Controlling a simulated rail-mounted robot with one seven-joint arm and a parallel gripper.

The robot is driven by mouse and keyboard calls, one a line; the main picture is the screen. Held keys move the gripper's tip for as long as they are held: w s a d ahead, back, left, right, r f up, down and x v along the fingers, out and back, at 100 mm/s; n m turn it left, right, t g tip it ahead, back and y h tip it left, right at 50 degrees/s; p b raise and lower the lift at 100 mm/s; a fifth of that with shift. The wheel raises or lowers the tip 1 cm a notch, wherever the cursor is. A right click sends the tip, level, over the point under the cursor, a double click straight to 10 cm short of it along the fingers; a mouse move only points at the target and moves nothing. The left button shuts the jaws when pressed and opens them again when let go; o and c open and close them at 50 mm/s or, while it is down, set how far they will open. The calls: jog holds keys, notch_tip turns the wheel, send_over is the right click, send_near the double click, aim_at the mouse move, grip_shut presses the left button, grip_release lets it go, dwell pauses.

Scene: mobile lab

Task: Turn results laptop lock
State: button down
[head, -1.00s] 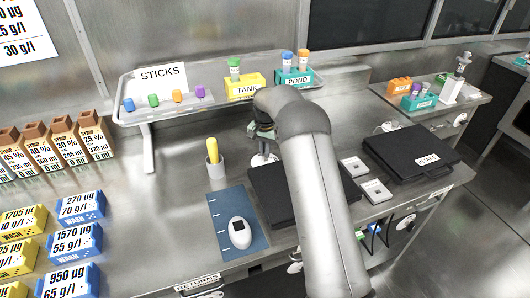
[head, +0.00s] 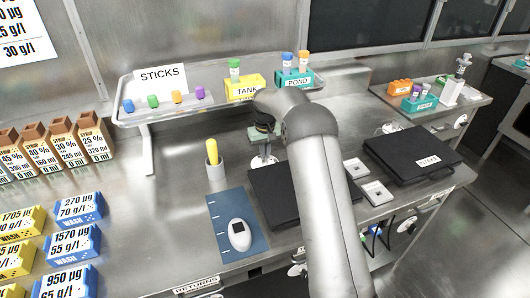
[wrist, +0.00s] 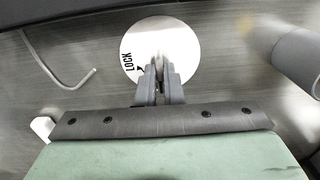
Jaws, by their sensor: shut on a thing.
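The lock (wrist: 135,48) is a round white disc marked LOCK with a small arrow, set on the metal worktop in the wrist view. My gripper (wrist: 160,78) is at its middle, with its narrow fingers shut on the lock's raised knob (wrist: 160,45), which they mostly hide. In the head view the disc (head: 263,161) shows at the back edge of a closed black laptop (head: 268,190), and my gripper (head: 262,140) points down over it. My arm covers part of this laptop, and I cannot see a name on it.
A grey cup with a yellow stick (head: 215,168) stands just left of the lock. A blue mat (head: 222,212) carries a white device (head: 239,234). A raised tray (head: 190,112) with racks is behind. Another black case (head: 410,150) lies at the right.

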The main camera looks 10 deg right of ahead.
jog(key=shift+r+n, duration=0.1)
jog(key=shift+n, duration=0.2)
jog(key=c, duration=1.6)
grip_release()
jog(key=shift+o, duration=0.2)
notch_tip(320, 180, up, 17)
jog(key=shift+r, duration=0.2)
